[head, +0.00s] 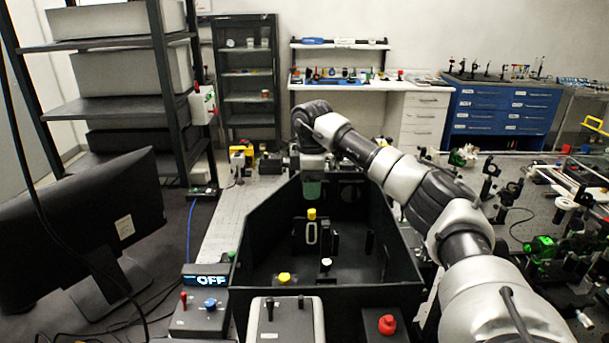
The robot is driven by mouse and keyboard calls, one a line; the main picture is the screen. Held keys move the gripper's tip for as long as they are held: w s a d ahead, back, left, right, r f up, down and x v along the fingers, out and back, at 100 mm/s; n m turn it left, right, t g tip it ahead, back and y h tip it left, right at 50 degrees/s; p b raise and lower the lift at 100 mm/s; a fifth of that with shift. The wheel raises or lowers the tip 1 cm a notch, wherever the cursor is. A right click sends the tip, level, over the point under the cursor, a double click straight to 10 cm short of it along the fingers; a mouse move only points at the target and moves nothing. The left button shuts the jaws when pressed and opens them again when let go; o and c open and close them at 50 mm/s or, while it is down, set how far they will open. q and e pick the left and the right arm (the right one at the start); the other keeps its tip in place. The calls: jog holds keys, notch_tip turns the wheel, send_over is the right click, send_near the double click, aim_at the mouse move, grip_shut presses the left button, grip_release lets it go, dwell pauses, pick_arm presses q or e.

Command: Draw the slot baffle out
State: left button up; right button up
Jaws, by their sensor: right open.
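The slot baffle (311,233) appears to be the small dark upright plate with a pale oval slot and a yellow knob (311,214) on top. It stands upright inside the open black box (262,222), towards its back. My right arm reaches in from the right, and my right gripper (312,172) hangs pointing down near the box's back wall, above the knob in the picture. It is open and apart from the knob. Its fingertips are hard to make out against a dull green patch. My left gripper is not in view.
A white-topped post (326,265) and dark plates stand in the box. A monitor (80,225) is left; optics crowd the right.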

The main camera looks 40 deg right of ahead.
aim_at(312, 210)
jog(key=f, duration=0.2)
jog(key=s+f+p, duration=0.1)
jog(key=f, duration=0.1)
jog(key=shift+a, duration=0.1)
jog(key=f, duration=0.4)
jog(key=shift+w+f+p, duration=0.15)
jog(key=shift+w+p, duration=0.15)
jog(key=shift+p, duration=0.1)
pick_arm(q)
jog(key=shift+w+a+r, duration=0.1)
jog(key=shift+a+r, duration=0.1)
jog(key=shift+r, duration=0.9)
pick_arm(e)
jog(key=shift+f, duration=0.85)
grip_shut()
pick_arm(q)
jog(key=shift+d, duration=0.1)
pick_arm(e)
jog(key=shift+r, duration=0.1)
